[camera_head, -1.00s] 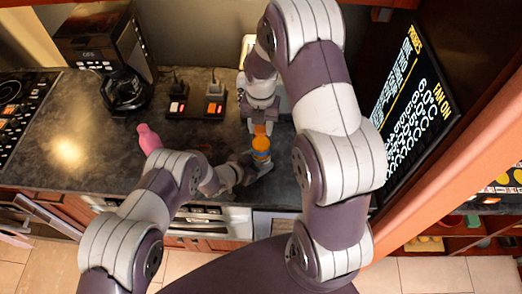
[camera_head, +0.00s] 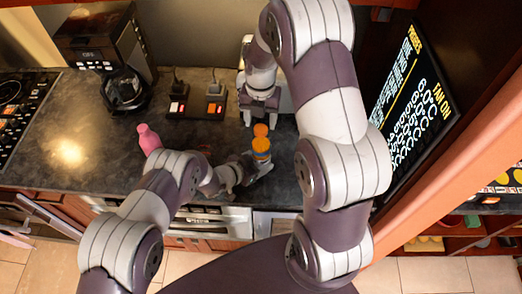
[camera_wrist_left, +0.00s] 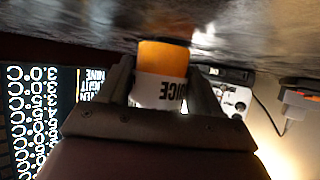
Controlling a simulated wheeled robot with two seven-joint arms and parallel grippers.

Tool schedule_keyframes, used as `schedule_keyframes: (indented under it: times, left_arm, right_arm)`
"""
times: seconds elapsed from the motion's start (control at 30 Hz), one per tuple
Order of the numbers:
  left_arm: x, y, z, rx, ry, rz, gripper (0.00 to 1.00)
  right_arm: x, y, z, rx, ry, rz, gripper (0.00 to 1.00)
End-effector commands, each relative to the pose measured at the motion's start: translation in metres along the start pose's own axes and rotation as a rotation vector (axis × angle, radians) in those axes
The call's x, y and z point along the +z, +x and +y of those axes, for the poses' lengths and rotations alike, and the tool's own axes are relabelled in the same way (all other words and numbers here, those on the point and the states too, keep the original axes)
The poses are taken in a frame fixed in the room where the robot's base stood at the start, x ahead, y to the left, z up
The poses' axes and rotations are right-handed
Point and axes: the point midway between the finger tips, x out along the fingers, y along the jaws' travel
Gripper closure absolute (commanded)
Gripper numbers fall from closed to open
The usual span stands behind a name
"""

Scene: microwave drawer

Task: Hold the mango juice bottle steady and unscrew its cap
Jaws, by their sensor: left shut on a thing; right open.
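The mango juice bottle (camera_head: 261,146) stands on the dark counter near its front edge, with an orange body and a white label. Its orange cap (camera_head: 260,130) shows at the top; I cannot tell how tightly it sits. My left gripper (camera_head: 262,165) is shut around the bottle from the front left. In the left wrist view, which is upside down, the bottle (camera_wrist_left: 162,72) is between the fingers with part of its label readable, and the cap is hidden. My right gripper (camera_head: 260,117) is open, just behind the cap and apart from it.
A dark panel with lettering (camera_head: 412,100) rises at the right.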

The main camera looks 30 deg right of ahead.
Motion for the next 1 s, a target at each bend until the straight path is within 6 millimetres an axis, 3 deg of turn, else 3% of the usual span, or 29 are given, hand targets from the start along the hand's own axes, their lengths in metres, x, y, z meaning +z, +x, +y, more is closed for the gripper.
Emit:
schedule_keyframes:
  times: [0.2, 0.5, 0.77, 0.87, 1.0]
  left_arm:
    - [0.000, 0.000, 0.000, 0.000, 0.000, 0.000, 0.90]
    - [0.000, 0.000, 0.000, 0.000, 0.000, 0.001, 0.90]
    - [-0.001, 0.000, 0.000, 0.000, 0.000, 0.001, 0.90]
    - [-0.001, 0.000, 0.000, 0.000, 0.001, 0.001, 0.90]
    - [-0.001, 0.000, 0.000, 0.000, 0.001, 0.002, 0.90]
  right_arm:
    - [0.000, -0.018, 0.000, 0.000, 0.000, -0.001, 0.42]
    - [0.000, -0.020, 0.000, 0.000, 0.008, 0.000, 0.42]
    - [0.000, -0.041, 0.000, 0.001, 0.369, -0.001, 0.42]
    - [0.000, -0.035, 0.000, -0.001, 0.405, 0.001, 0.42]
    - [-0.001, -0.013, -0.001, -0.002, 0.403, 0.003, 0.42]
